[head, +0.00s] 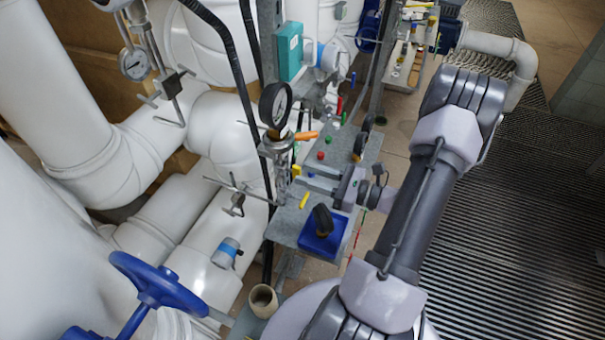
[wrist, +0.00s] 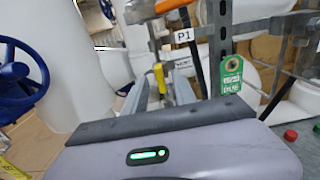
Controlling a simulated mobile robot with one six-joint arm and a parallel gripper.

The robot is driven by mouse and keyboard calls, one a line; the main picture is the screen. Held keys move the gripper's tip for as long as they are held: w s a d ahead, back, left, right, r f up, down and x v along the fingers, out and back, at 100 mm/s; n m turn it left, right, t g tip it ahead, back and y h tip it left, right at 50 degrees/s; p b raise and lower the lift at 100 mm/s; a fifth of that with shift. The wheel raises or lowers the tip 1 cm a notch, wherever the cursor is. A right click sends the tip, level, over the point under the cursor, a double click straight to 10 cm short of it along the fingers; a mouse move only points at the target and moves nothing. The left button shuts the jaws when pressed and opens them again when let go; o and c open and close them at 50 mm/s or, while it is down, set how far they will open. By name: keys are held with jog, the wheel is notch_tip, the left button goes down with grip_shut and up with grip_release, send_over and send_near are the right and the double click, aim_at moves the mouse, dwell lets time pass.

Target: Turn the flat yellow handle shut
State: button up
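The flat yellow handle (wrist: 160,78) shows upright in the wrist view, in the gap between my two grey fingers. In the head view, a small yellow piece (head: 296,170) by the gauge stem, near my fingertips, looks like the same handle. My gripper (head: 306,176) points left over the grey bench, its fingers apart; it also shows in the wrist view (wrist: 162,88). I see gaps beside the handle and cannot tell whether a finger touches it. The valve body under the handle is mostly hidden.
A pressure gauge (head: 275,105) and an orange handle (head: 306,135) stand close beyond my gripper. A blue handwheel (head: 157,286) is at lower left. White pipes crowd the left.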

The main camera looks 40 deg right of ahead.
jog(key=shift+x, duration=0.95)
grip_shut()
jog(key=shift+m, duration=0.3)
jog(key=shift+d+f+m+p, duration=0.1)
jog(key=shift+m+p, duration=1.8)
jog(key=shift+m, duration=2.4)
jog(key=shift+d+f+m+p, duration=0.1)
jog(key=shift+m+p, duration=1.75)
jog(key=shift+m, duration=2.45)
